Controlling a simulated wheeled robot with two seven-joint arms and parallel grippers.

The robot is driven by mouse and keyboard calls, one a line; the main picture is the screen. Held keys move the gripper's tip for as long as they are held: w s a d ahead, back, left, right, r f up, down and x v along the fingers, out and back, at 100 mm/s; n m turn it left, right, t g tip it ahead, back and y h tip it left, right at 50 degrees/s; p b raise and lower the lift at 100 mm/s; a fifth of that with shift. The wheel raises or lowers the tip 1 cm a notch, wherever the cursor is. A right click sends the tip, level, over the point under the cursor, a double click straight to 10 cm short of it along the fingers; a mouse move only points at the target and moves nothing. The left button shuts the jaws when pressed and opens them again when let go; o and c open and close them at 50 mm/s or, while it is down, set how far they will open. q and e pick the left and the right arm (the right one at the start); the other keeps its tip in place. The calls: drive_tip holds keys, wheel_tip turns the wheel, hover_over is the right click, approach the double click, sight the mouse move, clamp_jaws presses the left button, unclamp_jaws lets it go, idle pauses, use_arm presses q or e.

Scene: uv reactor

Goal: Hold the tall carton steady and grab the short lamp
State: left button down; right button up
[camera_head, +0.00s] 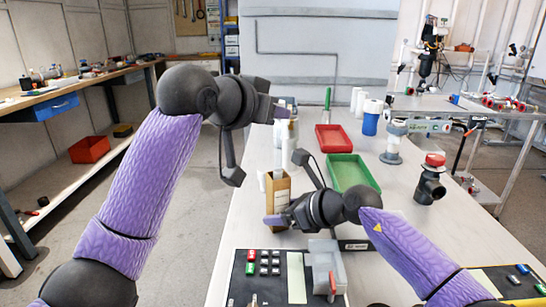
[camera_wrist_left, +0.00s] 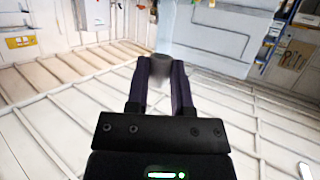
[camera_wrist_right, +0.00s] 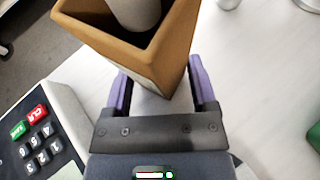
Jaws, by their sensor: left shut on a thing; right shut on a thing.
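The tall carton (camera_head: 279,190) is an open brown box standing on the white table, with a pale lamp (camera_wrist_right: 135,10) upright inside it. My right gripper (camera_head: 275,220) is shut on the carton low down; in the right wrist view its fingers (camera_wrist_right: 158,95) lie on either side of a lower corner. White tubes show between the left gripper and the carton.
A dark fitting with a red cap (camera_head: 431,180) stands farther right.

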use_arm(q)
wheel_tip(320, 180, up, 8)
drive_tip(key=shift+f, duration=0.15)
use_arm(e)
drive_tip(key=o, duration=0.8)
